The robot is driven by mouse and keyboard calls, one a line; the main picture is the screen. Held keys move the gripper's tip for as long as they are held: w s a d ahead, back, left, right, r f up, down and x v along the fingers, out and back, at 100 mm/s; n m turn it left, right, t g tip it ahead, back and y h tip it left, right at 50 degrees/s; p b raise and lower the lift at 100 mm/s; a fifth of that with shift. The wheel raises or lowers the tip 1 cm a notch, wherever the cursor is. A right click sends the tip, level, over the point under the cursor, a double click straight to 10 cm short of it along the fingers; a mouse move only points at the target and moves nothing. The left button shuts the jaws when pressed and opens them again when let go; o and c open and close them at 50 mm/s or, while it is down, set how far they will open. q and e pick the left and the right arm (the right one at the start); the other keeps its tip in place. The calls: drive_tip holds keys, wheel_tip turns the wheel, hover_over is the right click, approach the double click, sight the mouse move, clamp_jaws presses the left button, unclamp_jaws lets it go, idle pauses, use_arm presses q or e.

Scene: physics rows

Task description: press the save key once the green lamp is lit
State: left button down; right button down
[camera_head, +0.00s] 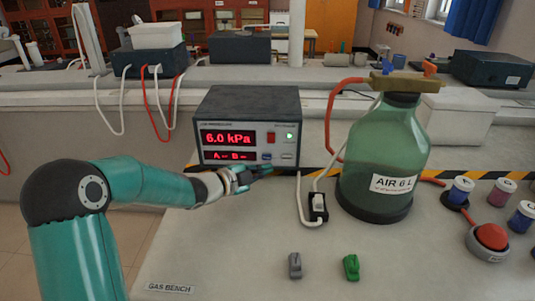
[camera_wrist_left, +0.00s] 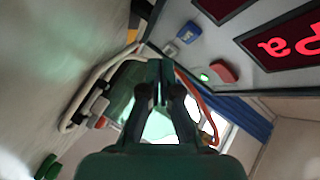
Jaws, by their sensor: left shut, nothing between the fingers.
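The grey meter box (camera_head: 248,110) stands on the bench, its red display (camera_head: 228,137) reading 6.0 kPa with "A-- B--" below. Its small green lamp (camera_head: 290,136) glows; the glow also shows in the wrist view (camera_wrist_left: 204,77). A red key (camera_head: 271,138) sits left of the lamp. Below are a blue key (camera_head: 267,156) and a pale grey key (camera_head: 288,156); their labels are too small to read, so I cannot tell which is save. My left gripper (camera_head: 262,171) is shut and empty, just below and in front of the blue key. My right gripper is out of view.
Grey (camera_head: 295,266) and green (camera_head: 351,267) clips lie in front. A red button (camera_head: 491,237) is at right.

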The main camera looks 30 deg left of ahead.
sight(270, 158)
use_arm(q)
drive_tip(key=shift+w+a+p, duration=0.3)
drive_tip(key=shift+w+a, duration=0.2)
drive_tip(key=shift+w, duration=0.4)
idle(0.5)
drive_tip(key=shift+w+a, duration=0.1)
drive_tip(key=shift+w+a, duration=0.2)
idle(0.3)
drive_tip(key=shift+w+a+r+p, duration=0.1)
drive_tip(key=shift+w+a+p, duration=0.1)
drive_tip(key=shift+w+p, duration=0.15)
idle(0.6)
drive_tip(key=shift+w+a+r, duration=0.1)
drive_tip(key=shift+a+r, duration=0.05)
drive_tip(key=shift+a, duration=0.05)
idle(0.8)
